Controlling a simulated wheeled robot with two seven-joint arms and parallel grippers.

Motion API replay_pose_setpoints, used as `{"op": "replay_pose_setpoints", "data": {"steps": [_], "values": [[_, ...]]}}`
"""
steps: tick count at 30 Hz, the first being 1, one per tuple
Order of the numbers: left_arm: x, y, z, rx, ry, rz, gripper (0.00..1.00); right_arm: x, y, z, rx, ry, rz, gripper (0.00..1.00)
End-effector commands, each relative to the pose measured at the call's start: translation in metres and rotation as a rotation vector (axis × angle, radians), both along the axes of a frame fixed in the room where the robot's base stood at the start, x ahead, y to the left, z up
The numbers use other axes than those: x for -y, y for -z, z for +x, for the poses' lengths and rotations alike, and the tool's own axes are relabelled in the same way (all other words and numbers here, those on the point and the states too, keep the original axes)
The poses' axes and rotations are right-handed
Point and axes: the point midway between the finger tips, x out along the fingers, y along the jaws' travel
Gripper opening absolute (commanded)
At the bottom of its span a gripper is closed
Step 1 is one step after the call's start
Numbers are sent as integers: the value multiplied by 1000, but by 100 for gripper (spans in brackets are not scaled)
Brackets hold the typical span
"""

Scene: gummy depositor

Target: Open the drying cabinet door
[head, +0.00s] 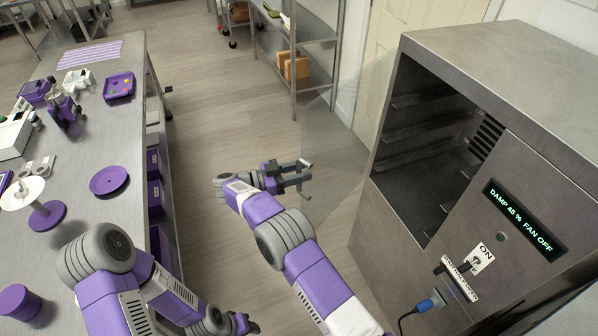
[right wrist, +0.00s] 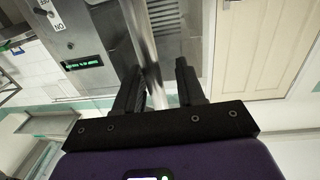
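The steel drying cabinet (head: 535,75) stands at the right, its dark shelved interior in view. Its see-through door (head: 335,135) stands swung out from the left side of the opening. My right gripper (head: 300,177) is at the door's outer edge, by the metal handle (head: 306,163). In the right wrist view, the handle bar (right wrist: 148,50) runs between the two dark fingers (right wrist: 158,85), with a gap showing beside the right finger. The fingers look apart, not closed on it. My left gripper (head: 243,325) is low at the bottom edge, its fingers unclear.
The cabinet display (head: 524,219) reads "DAMP 45 % FAN OFF". A switch (head: 472,264) marked ON and a blue plug (head: 430,302) are below it. A steel workbench (head: 120,135) with purple items is at left. Open floor (head: 215,110) lies between; a rack (head: 297,40) stands behind.

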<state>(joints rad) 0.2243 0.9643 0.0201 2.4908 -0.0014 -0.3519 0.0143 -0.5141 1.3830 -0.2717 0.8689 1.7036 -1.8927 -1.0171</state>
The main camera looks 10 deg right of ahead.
Motion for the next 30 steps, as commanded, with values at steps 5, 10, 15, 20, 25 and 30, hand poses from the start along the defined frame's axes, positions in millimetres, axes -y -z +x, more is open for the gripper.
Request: {"op": "replay_pose_setpoints", "data": {"steps": [5, 10, 15, 20, 25, 30], "values": [[0, 0, 0, 0, -1, 0, 43, -5, 1, -1, 0, -2, 2, 39], [0, -2, 0, 0, -1, 0, 43, -24, 1, -2, 1, -2, 2, 39], [0, -3, 0, 0, -1, 0, 43, -48, 1, -5, 1, -1, 2, 39], [0, -1, 0, 0, -1, 0, 43, -60, 1, -6, 1, 3, -1, 39], [0, -1, 0, 0, -1, 0, 43, -69, 1, -7, 1, 1, -1, 39], [0, -1, 0, 0, -1, 0, 43, -73, 0, -8, 1, 0, 0, 39]]}}
